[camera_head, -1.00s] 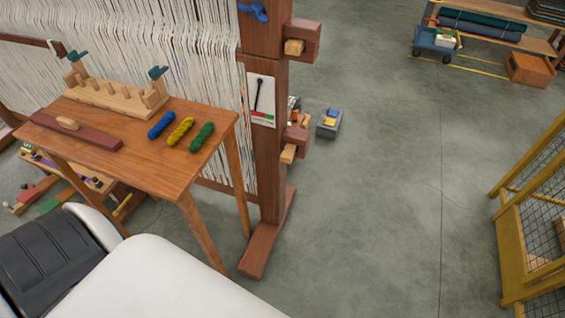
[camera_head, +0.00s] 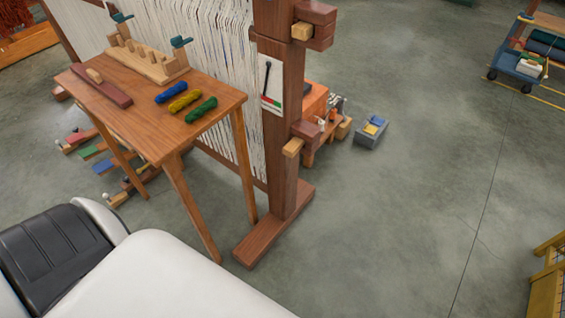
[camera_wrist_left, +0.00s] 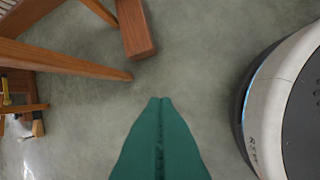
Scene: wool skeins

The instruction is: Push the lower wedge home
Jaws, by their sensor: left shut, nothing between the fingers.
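The lower wedge (camera_head: 293,147) is a pale wood block at the lower joint on the right side of the loom's brown upright post (camera_head: 276,100). It sticks out below and in front of a darker wood block (camera_head: 309,130); how deep it sits I cannot tell. A similar pale upper wedge (camera_head: 301,31) sits at the joint near the top. My left gripper (camera_wrist_left: 160,100) shows in the left wrist view as teal fingers, shut and empty, above bare floor. The post's foot (camera_wrist_left: 135,28) is ahead of it. Neither gripper shows in the head view.
A wooden table (camera_head: 150,115) with three yarn skeins (camera_head: 178,103) stands left of the post. A blue cart (camera_head: 515,68) is at far right. The floor between is clear.

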